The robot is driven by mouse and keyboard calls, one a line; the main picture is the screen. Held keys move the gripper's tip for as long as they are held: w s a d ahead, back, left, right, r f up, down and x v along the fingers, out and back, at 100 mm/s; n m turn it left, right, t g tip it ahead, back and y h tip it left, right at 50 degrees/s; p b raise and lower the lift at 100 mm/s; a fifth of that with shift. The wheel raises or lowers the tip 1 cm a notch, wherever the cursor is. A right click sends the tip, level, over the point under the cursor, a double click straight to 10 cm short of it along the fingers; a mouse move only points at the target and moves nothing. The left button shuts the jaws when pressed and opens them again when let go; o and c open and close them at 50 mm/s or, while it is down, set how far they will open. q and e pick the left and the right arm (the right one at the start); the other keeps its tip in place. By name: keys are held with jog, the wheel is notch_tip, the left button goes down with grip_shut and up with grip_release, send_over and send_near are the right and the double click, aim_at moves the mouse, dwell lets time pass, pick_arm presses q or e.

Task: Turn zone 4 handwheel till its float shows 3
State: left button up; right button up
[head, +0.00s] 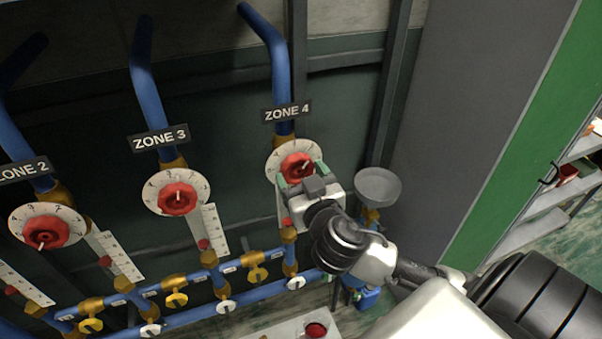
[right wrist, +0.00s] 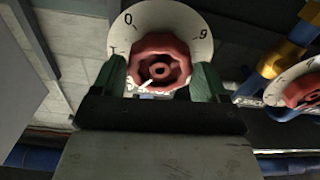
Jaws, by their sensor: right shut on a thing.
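The zone 4 handwheel (head: 296,164) is a red knob on a round white numbered dial, under the ZONE 4 sign (head: 287,112). My right gripper (head: 302,177) is shut on this handwheel, its green fingers on either side of the rim. In the right wrist view the handwheel (right wrist: 160,58) sits between the fingers (right wrist: 160,80), with a white pointer mark at its lower left. The zone 4 float (head: 288,222) is a small red piece below the dial. My gripper hides most of its scale, so the reading cannot be told. My left gripper is not in view.
Zone 3 (head: 177,196) and zone 2 (head: 45,232) handwheels stand to the left with their own scales. Blue pipes with yellow valves (head: 175,300) run below. A grey round dish (head: 378,187) stands just right of my gripper, and a grey panel further right.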

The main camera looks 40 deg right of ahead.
jog(key=shift+n, duration=0.7)
jog(key=shift+n+p, duration=0.5)
jog(key=shift+n, duration=0.2)
jog(key=o, duration=0.9)
jog(key=shift+s, duration=0.1)
